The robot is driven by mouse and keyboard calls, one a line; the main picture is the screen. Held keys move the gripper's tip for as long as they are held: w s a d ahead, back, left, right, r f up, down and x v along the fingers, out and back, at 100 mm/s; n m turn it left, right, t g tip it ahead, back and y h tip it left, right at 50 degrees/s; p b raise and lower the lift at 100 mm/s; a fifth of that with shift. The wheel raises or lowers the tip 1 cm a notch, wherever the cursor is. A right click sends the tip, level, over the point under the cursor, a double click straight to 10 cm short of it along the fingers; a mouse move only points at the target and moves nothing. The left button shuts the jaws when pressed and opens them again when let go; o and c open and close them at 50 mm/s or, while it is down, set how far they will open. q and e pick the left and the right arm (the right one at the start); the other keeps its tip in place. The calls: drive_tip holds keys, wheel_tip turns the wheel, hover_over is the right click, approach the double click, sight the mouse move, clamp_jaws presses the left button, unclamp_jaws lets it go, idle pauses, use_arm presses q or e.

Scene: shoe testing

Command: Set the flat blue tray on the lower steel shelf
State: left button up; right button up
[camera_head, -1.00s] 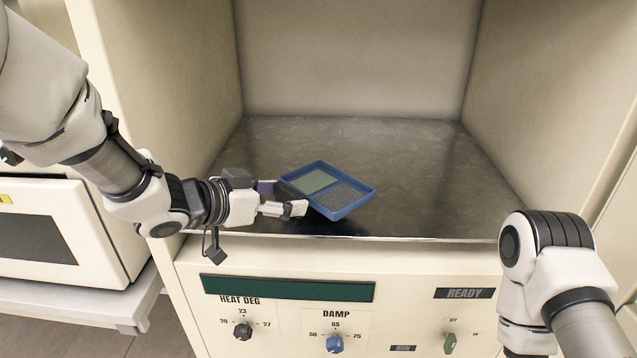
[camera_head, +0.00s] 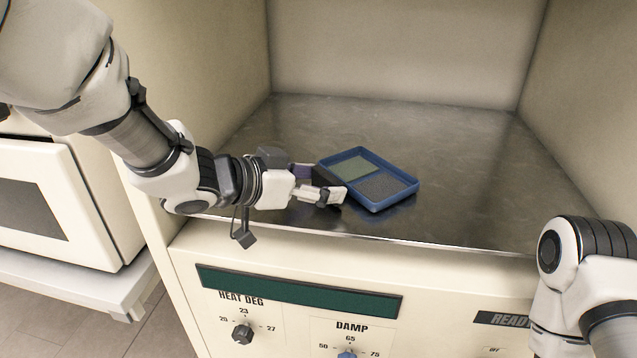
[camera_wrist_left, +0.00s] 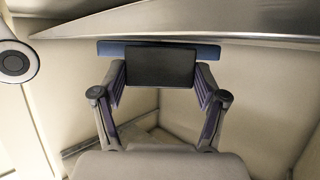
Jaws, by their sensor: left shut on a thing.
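The flat blue tray (camera_head: 410,192) is in the head view, over the front left part of the steel shelf (camera_head: 480,180). It holds a pale green pad and a grey textured pad. My left gripper (camera_head: 318,183) is shut on the tray's left side. Reflection shows beneath the tray; I cannot tell whether it touches the steel. In the left wrist view the tray's blue edge (camera_wrist_left: 208,51) shows behind a dark block (camera_wrist_left: 160,67) between the fingers, just under the shelf's front edge (camera_wrist_left: 250,22). My right arm shows at the right edge, its gripper out of view.
Cream chamber walls (camera_head: 575,120) stand on both sides of the shelf and behind it. Below is a control panel with a green display (camera_head: 300,290) and knobs (camera_head: 242,333). A white appliance (camera_head: 60,200) stands at left. The shelf's back and right are clear.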

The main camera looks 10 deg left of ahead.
use_arm(q)
drive_tip(key=o, duration=1.2)
drive_tip(key=shift+w+f, duration=0.1)
drive_tip(key=shift+f, duration=0.1)
drive_tip(key=shift+c, duration=0.2)
drive_tip(key=shift+o, duration=1)
drive_tip(key=shift+w, duration=0.2)
drive_tip(key=shift+s, duration=0.1)
